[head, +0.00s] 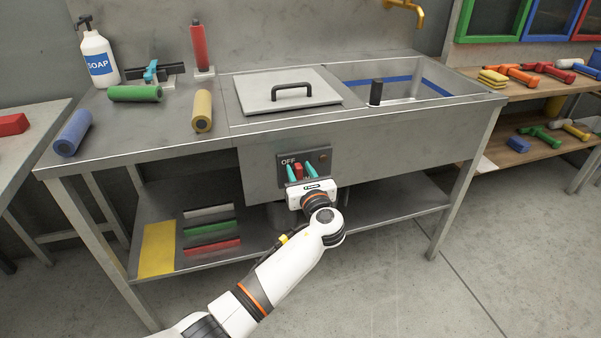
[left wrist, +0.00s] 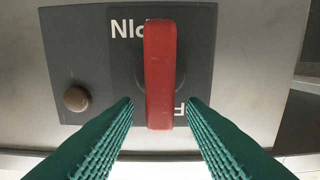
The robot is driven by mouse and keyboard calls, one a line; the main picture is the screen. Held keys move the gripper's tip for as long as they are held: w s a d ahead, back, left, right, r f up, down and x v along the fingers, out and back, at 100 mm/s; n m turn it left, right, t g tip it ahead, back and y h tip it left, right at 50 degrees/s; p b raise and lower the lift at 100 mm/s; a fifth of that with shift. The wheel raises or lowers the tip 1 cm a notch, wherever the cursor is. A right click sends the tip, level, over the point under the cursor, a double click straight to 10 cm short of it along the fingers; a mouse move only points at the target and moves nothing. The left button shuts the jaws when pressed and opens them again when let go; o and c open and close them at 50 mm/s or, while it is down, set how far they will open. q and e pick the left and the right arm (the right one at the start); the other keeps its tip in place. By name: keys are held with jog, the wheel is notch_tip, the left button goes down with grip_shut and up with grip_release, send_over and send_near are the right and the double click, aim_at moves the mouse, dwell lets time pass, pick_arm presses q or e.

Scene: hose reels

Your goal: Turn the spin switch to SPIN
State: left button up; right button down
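The spin switch is a red bar handle (head: 298,171) on a dark panel (head: 322,157) on the front of the steel sink unit. OFF can be read at the panel's upper left in the head view. In the left wrist view the red handle (left wrist: 160,75) stands upright in the picture, and the lettering is upside down. It partly covers the SPIN and OFF labels. My left gripper (head: 299,165) is open, with its teal fingers on either side of the handle. In the left wrist view (left wrist: 160,101) gaps show between fingers and handle. My right gripper is not in view.
A brown round button (left wrist: 76,98) sits on the panel. Above are a lid with a black handle (head: 292,90) and an open basin (head: 400,90). A lower shelf (head: 380,210) runs beneath.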

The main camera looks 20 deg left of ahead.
pick_arm(q)
grip_shut()
